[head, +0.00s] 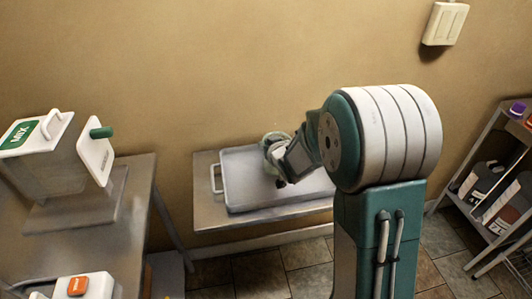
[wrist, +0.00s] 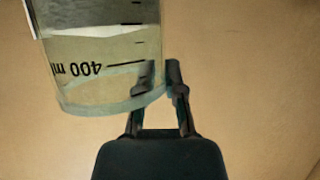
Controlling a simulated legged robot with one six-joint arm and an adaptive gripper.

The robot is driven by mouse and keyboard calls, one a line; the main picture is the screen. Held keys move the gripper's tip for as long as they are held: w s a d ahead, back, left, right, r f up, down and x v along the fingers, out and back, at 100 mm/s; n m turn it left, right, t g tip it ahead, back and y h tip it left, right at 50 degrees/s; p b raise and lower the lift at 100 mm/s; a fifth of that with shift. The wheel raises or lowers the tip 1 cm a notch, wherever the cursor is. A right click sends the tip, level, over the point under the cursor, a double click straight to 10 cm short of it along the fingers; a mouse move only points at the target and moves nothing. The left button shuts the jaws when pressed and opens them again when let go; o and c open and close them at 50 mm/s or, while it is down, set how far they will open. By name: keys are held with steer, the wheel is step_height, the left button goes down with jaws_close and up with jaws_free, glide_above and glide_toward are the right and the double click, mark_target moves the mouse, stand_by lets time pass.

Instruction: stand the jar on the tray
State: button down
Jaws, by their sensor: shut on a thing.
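A clear jar (wrist: 95,60) with black marks and "400 ml", upside down in the picture, fills the upper left of the wrist view. My gripper (wrist: 162,72) is shut on the jar's wall at the edge nearest me. One finger shows through the glass and the other is outside it. In the head view my gripper (head: 277,160) is over the grey tray (head: 238,185), which lies on a low metal table. The jar cannot be clearly told from the gripper there, and its gap to the tray cannot be judged. My arm hides the tray's right part.
A shelf (head: 485,180) with dark containers is at the right. The wall (head: 220,70) is close behind the tray. The tray's left part looks bare.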

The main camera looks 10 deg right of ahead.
steer(key=shift+w+d+f, duration=0.1)
steer(key=shift+w+f, duration=0.25)
step_height(320, 180, down, 3)
steer(key=shift+f, duration=0.1)
steer(key=c, duration=0.7)
jaws_free()
steer(key=shift+s, duration=0.1)
steer(key=s+d+r+m+g+h, duration=0.1)
steer(key=s+d+r+g+h, duration=0.1)
steer(key=s+r, duration=0.6)
steer(key=s+d+r+m+g+h, duration=0.15)
steer(key=s+r, duration=0.35)
steer(key=s, duration=0.6)
steer(key=s+r+g, duration=0.1)
steer(key=s, duration=0.4)
steer(key=s+a+r+g, duration=0.1)
steer(key=s, duration=0.5)
steer(key=s+a+r+g, duration=0.1)
steer(key=s+g, duration=0.1)
steer(key=s, duration=0.3)
steer(key=shift+s+a+r+y, duration=0.15)
steer(key=shift+s+r+y, duration=0.1)
steer(key=shift+y, duration=0.1)
